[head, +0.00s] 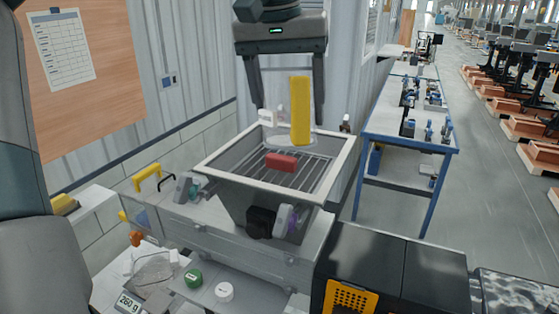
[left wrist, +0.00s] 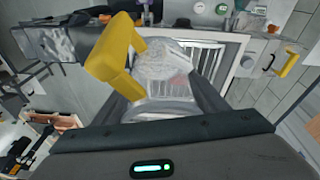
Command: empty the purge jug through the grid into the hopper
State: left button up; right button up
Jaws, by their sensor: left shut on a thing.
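The purge jug has a clear body (left wrist: 165,62) and a yellow handle (head: 300,110). My left gripper (head: 289,114) hangs above the hopper (head: 240,192) and is shut on the jug. In the left wrist view the jug is between the gripper's fingers, with its handle to the left. Pale, speckled contents seem to show through the clear wall. Its exact tilt is hard to tell. The hopper is open-topped with a pale rim, and the metal grid (head: 310,172) lies inside it. A red block (head: 281,161) lies on the grid. My right gripper is not in view.
A machine with a grey top carries the hopper. A green lid (head: 193,278), a white lid (head: 224,292) and a scale (head: 129,303) sit at the front left. A yellow handle (head: 147,176) stands left of the hopper. A blue-framed table (head: 408,138) stands at the right.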

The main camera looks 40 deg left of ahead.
pick_arm(q)
jog(key=shift+r, duration=0.95)
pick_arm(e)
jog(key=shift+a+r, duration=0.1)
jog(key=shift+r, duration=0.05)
pick_arm(q)
jog(key=shift+f, duration=0.1)
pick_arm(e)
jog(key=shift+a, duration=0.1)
